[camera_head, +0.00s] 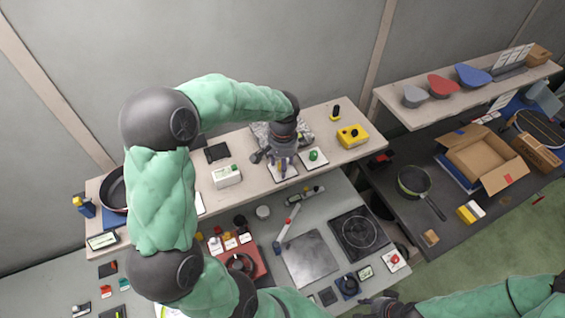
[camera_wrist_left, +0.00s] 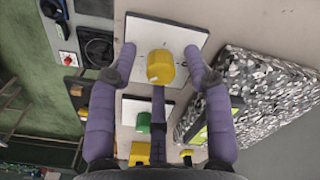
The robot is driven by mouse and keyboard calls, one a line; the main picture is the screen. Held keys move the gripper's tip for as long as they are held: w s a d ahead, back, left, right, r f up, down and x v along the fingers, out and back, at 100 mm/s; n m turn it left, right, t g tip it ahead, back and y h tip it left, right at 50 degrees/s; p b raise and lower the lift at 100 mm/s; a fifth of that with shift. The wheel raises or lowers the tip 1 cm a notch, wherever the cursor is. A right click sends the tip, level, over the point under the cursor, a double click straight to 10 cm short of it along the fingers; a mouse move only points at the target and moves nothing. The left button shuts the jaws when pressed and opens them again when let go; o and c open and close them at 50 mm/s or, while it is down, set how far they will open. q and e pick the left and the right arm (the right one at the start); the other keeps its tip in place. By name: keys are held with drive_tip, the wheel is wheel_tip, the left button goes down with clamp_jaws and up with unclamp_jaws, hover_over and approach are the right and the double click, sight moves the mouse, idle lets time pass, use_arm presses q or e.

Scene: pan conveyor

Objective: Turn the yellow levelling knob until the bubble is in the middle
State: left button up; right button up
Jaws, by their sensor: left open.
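The yellow levelling knob (camera_wrist_left: 160,67) stands on a white square plate (camera_wrist_left: 185,38) in the left wrist view. My left gripper (camera_wrist_left: 160,80) is open, with its purple fingers spread around the knob; a gap shows at either side. In the head view my left gripper (camera_head: 283,162) hangs over the plate and hides the knob. A green knob (camera_wrist_left: 144,122) sits on a second white plate, also seen in the head view (camera_head: 314,155). A yellow-green strip (camera_wrist_left: 197,140), possibly the level, is partly hidden by a finger; no bubble is readable. My right gripper (camera_head: 378,305) is at the bottom edge, its jaws unclear.
A grey speckled block (camera_wrist_left: 255,95) lies close beside the yellow knob's plate. A yellow box (camera_head: 353,136) stands right of the green knob, and a white box (camera_head: 227,176) stands to the left. The lower counter holds a hotplate (camera_head: 358,232) and a red unit (camera_head: 250,262).

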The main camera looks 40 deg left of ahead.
use_arm(q)
drive_tip(key=shift+r, duration=0.1)
wheel_tip(320, 180, up, 12)
idle(0.5)
idle(0.5)
